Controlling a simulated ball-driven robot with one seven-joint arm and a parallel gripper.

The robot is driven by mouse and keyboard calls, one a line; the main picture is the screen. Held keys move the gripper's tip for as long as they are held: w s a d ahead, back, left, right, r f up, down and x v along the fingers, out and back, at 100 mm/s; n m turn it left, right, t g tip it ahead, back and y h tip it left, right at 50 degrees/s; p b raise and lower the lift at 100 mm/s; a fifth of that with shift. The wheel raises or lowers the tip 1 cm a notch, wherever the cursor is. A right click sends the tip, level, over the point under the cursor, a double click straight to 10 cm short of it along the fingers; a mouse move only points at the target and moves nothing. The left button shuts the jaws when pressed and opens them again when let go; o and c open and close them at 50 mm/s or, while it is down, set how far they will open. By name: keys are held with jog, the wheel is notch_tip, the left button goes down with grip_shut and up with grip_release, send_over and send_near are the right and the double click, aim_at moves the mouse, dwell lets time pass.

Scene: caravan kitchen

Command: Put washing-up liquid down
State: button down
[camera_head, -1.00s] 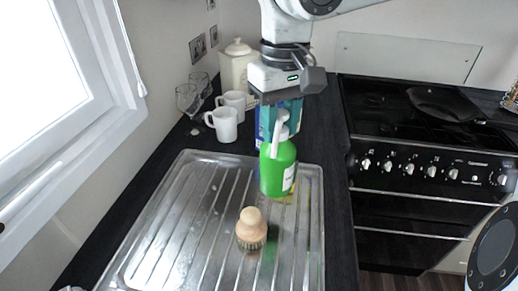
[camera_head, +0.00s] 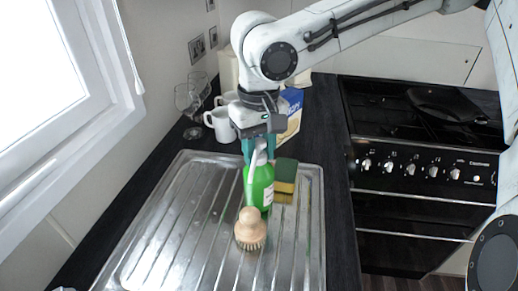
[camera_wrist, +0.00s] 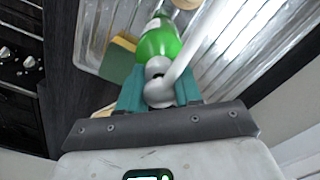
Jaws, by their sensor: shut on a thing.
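The washing-up liquid is a green bottle (camera_head: 259,185) with a white pump top, upright at the back of the steel draining board. My gripper (camera_head: 258,146) is above it, with its teal fingers shut on the white top. In the wrist view the green bottle (camera_wrist: 159,42) extends away from between the teal fingers of my gripper (camera_wrist: 160,92). The bottle's base is low at the draining board (camera_head: 170,215); I cannot tell whether it touches.
A wooden brush (camera_head: 250,229) stands just in front of the bottle. A green and yellow sponge (camera_head: 286,176) lies to its right. White mugs (camera_head: 219,124), glasses (camera_head: 188,100) and a blue and yellow box (camera_head: 289,114) are behind. The draining board's left side is clear.

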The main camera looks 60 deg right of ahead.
jog(key=shift+f, duration=0.15)
jog(key=c, duration=0.8)
grip_release()
notch_tip(320, 180, up, 12)
jog(key=shift+r+p, duration=0.2)
jog(key=shift+p, duration=0.7)
jog(key=shift+f, duration=0.1)
